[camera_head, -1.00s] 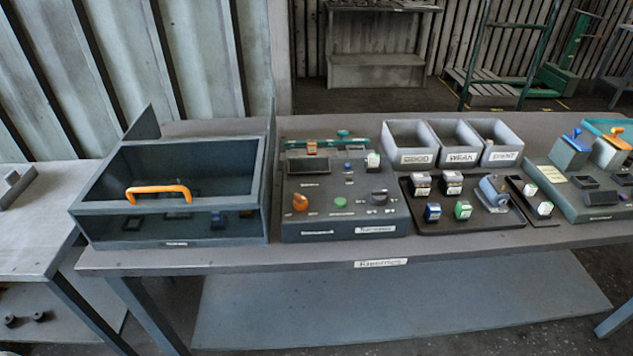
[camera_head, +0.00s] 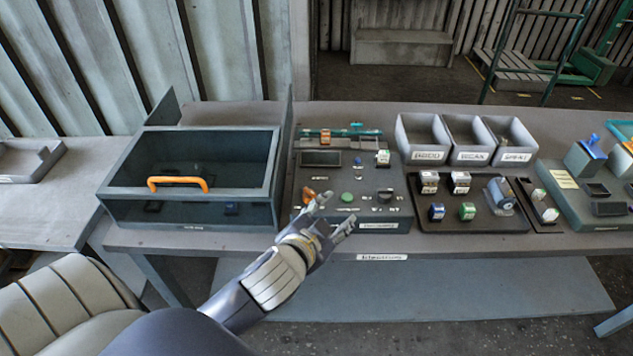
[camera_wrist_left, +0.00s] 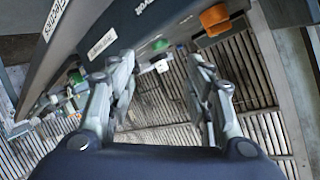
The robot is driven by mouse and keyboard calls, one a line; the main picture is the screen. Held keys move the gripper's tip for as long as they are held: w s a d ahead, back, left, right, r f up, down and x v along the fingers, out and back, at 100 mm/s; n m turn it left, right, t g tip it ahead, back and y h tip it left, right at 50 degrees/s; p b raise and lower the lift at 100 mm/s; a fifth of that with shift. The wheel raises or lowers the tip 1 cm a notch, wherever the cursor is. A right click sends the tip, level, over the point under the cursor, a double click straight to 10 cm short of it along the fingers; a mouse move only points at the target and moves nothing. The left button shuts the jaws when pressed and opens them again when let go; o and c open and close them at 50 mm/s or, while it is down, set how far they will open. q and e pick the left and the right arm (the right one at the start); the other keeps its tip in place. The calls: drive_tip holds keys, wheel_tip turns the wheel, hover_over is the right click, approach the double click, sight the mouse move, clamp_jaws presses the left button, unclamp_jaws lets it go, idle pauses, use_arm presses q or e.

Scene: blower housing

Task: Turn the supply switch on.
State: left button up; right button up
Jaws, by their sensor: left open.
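The dark control panel (camera_head: 350,171) stands on the bench, with an orange knob (camera_head: 307,195) at its front left, a green button (camera_head: 347,197) and a black knob (camera_head: 384,192). No readable label tells which one is the supply switch. In the left wrist view, the orange knob (camera_wrist_left: 214,18) is beyond the right finger, and the green button (camera_wrist_left: 160,45) shows between the spread fingers. Contact with the panel cannot be seen.
A dark box with an orange handle (camera_head: 178,183) stands just left of the panel. To the right are a black tray (camera_head: 452,220) with several small blocks and three grey bins (camera_head: 424,137). The bench's front strip (camera_head: 470,243) is clear.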

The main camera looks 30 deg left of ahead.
use_arm(q)
drive_tip(key=w+d+r+m+t+h, duration=0.3)
drive_tip(key=d+r+m+t+h, duration=0.15)
drive_tip(key=r, duration=0.55)
drive_tip(key=w+d+r+m+t+h, duration=0.2)
drive_tip(key=d+r+m+t+h, duration=0.15)
drive_tip(key=r+m, duration=0.45)
drive_tip(key=s+d+r+m+g+h, duration=0.3)
drive_tip(key=d+r+m+g+h, duration=0.25)
drive_tip(key=m+h, duration=0.3)
drive_tip(key=m+g+y, duration=1.2)
drive_tip(key=m+y, duration=0.1)
drive_tip(key=y, duration=0.1)
approach(309, 190)
drive_tip(key=p+x, duration=0.3)
drive_tip(key=x, duration=0.5)
drive_tip(key=shift+f, duration=0.35)
